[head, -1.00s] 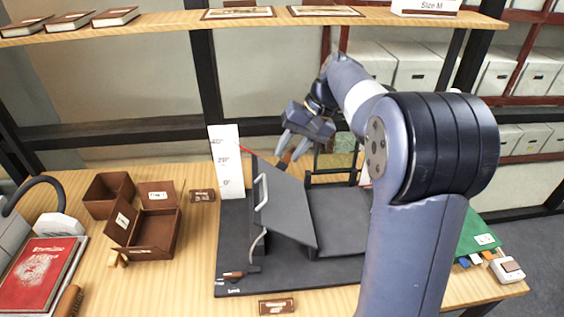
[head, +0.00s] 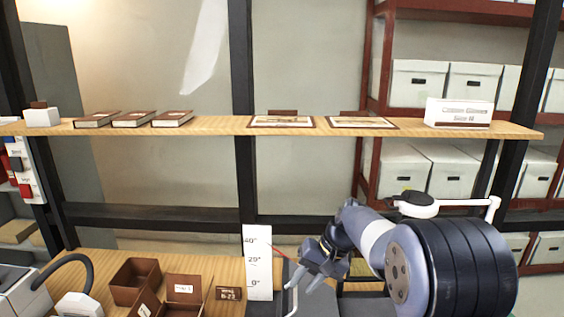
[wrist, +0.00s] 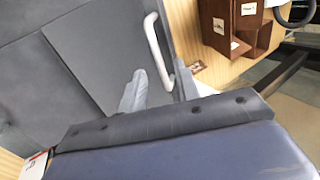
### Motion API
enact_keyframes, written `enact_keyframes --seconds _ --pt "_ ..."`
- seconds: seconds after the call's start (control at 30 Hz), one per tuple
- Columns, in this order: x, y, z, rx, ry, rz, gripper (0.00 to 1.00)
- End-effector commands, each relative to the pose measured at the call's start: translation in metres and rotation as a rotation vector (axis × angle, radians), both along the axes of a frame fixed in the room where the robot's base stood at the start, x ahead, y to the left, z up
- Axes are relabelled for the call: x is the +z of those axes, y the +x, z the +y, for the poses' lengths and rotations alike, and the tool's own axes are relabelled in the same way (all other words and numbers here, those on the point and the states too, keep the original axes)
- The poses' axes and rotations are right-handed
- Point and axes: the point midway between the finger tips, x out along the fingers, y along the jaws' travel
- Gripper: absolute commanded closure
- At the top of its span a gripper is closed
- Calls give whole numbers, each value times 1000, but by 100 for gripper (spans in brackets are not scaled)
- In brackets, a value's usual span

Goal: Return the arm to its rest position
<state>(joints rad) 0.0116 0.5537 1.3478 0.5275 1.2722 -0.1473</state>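My gripper (head: 305,282) shows in the head view low in the frame, just right of the white scale board (head: 257,265). Its two grey fingers point down to the left with a gap between them, and nothing shows in the gap. My arm is bent, with its large dark joint at the lower right. In the wrist view a grey finger shows in front of the dark grey board (wrist: 60,75) with its pale handle (wrist: 158,50). I cannot tell the distance between them.
A wooden shelf (head: 220,125) with books and framed cards crosses above my arm. Brown boxes (head: 136,282) stand on the table at left. A white lamp-like device (head: 415,203) shows just above my arm's joint. Archive boxes (head: 418,84) fill red racks behind.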

Motion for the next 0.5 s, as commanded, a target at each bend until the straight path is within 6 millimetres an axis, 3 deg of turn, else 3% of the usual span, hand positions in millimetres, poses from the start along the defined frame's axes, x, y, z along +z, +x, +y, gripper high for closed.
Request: enact_keyframes --seconds 0.1,0.5 --pt "-20 -1 12 2 -1 4 69" --pt "-34 1 33 1 -127 7 69"
